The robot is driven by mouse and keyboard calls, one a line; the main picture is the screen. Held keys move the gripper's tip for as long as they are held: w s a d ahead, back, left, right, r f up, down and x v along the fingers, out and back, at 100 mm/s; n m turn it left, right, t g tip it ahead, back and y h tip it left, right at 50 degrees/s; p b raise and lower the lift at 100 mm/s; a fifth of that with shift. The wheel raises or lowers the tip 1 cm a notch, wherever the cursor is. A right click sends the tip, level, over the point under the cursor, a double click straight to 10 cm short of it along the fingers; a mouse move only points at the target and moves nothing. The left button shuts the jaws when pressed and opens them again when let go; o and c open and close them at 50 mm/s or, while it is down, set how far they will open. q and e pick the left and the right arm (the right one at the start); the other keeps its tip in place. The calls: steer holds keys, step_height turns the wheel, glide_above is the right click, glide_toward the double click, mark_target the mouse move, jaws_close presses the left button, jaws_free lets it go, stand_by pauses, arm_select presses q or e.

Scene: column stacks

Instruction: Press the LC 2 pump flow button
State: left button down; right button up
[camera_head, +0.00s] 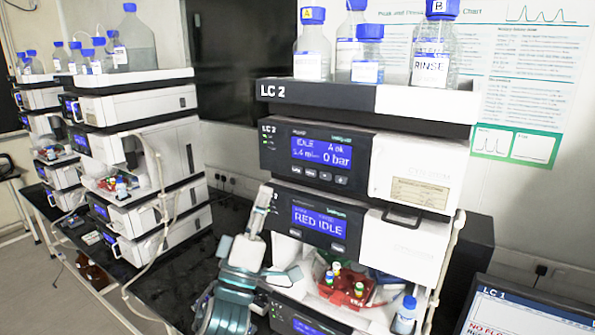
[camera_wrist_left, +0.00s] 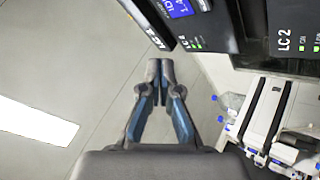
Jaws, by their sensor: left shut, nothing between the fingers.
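The LC 2 stack stands right of centre in the head view, with a white "LC 2" label (camera_head: 272,91) on its top tray. Its upper module (camera_head: 318,154) has a blue display reading IDLE and 0 bar. A row of small buttons (camera_head: 318,174) sits under that display; their labels are too small to read. My left gripper (camera_head: 265,192) points up beside the left edge of the stack's front, below and left of the buttons. In the left wrist view its fingertips (camera_wrist_left: 160,68) are together and empty, with dark module fronts (camera_wrist_left: 205,25) beyond. My right gripper is not in view.
Bottles (camera_head: 312,50) stand on top. Another instrument stack (camera_head: 140,105) stands left. A monitor (camera_head: 520,312) is at lower right.

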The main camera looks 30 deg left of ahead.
mark_target(297, 169)
arm_select(q)
steer(key=w, duration=0.8)
steer(key=shift+w+r, duration=0.15)
steer(key=shift+r, duration=0.2)
stand_by(0.3)
stand_by(1.4)
steer(key=shift+w+d+r, duration=0.1)
steer(key=shift+w, duration=0.25)
steer(key=shift+w, duration=0.4)
stand_by(0.6)
steer(key=shift+s, duration=0.85)
